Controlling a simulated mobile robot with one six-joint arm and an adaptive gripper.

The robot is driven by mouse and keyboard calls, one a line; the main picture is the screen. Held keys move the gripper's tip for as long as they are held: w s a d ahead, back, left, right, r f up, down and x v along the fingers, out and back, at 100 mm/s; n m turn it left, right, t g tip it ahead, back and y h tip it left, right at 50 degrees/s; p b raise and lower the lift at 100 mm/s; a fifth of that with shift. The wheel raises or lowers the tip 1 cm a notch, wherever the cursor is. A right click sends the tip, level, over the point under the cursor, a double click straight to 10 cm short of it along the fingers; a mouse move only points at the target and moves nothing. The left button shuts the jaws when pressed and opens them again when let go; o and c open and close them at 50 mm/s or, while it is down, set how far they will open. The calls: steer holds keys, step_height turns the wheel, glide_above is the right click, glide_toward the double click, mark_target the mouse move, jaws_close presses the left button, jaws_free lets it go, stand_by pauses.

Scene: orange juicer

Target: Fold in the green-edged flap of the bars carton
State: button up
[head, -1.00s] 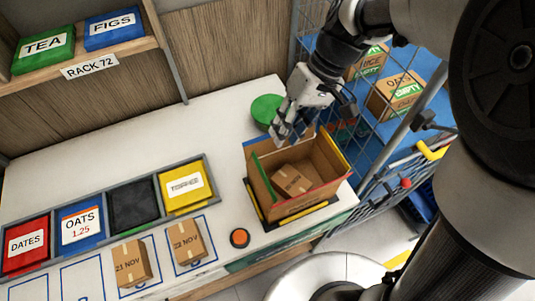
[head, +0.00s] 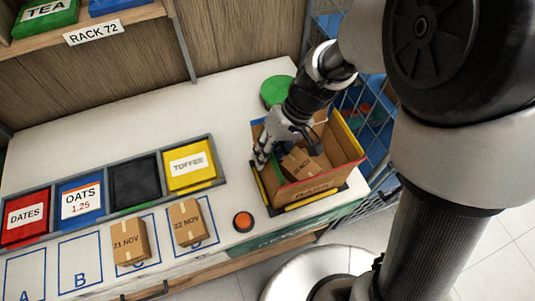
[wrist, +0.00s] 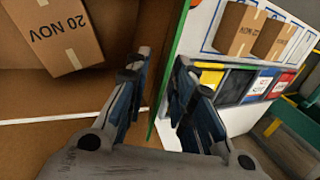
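The bars carton (head: 313,193) stands open on the counter's right part, its label facing front. A small box (head: 300,163) marked 20 NOV lies inside; it also shows in the wrist view (wrist: 57,35). My gripper (head: 261,157) points down at the carton's left side. In the wrist view my gripper (wrist: 160,65) is open, one finger on each side of the green-edged flap (wrist: 181,30). The flap stands up between the fingers; I cannot tell whether they touch it. In the head view my gripper hides much of this flap.
Red (head: 325,183) and yellow (head: 347,133) edged flaps stand up on the carton. An orange button (head: 243,221), two dated boxes (head: 188,221) and a row of bins (head: 134,181) are to the left. A green round object (head: 275,91) is behind. The counter's back left is clear.

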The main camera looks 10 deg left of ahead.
jaws_close()
stand_by(0.3)
stand_by(0.3)
